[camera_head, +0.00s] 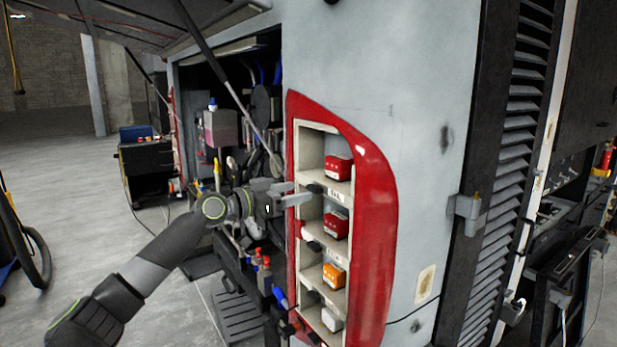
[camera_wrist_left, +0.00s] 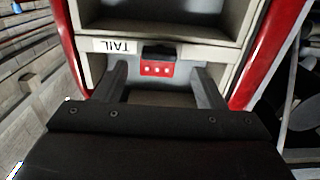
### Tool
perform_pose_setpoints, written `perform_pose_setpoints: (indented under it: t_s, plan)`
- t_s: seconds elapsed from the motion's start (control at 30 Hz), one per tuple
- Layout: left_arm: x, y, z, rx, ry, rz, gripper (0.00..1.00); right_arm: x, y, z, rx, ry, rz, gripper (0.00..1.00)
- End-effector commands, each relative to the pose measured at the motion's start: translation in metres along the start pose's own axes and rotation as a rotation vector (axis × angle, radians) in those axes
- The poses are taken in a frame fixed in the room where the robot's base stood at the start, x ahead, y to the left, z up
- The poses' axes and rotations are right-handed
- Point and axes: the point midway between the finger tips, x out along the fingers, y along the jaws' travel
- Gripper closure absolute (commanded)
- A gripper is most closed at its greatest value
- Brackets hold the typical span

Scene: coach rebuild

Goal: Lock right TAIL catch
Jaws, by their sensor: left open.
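The tall red light housing (camera_head: 375,215) on the vehicle's corner has an open, cream-coloured column of compartments. A red module (camera_head: 338,167) sits in the top compartment, with a small white label (camera_head: 336,195) below it. A black catch (camera_head: 315,188) is left of that label. My left gripper (camera_head: 303,194) is open and reaches in from the left at this catch. In the left wrist view, the label reading TAIL (camera_wrist_left: 117,46) appears upside down. There the black catch (camera_wrist_left: 158,52) and a red part with white dots lie between the open fingers (camera_wrist_left: 160,78). Contact is unclear. My right gripper is not in view.
Lower compartments hold another red module (camera_head: 336,224), an orange one (camera_head: 334,275) and a whitish one (camera_head: 332,319). An open equipment bay with tools (camera_head: 225,165) lies behind my left arm.

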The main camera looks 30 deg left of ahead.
Motion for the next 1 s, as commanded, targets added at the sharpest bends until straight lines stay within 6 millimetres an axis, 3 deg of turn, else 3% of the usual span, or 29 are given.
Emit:
perform_pose_setpoints:
  t_s: [0.1, 0.4, 0.77, 1.0]
  plan:
    - [0.015, 0.001, -0.005, -0.006, 0.003, 0.002, 0.36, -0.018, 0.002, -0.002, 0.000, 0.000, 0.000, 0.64]
    - [0.043, 0.001, -0.002, -0.003, 0.001, 0.002, 0.36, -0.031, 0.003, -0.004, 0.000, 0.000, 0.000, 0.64]
    - [0.047, 0.001, 0.001, 0.000, -0.002, 0.001, 0.36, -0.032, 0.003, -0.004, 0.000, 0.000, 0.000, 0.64]
    - [0.047, 0.001, 0.001, -0.001, -0.002, 0.001, 0.64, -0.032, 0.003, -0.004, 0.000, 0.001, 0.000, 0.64]
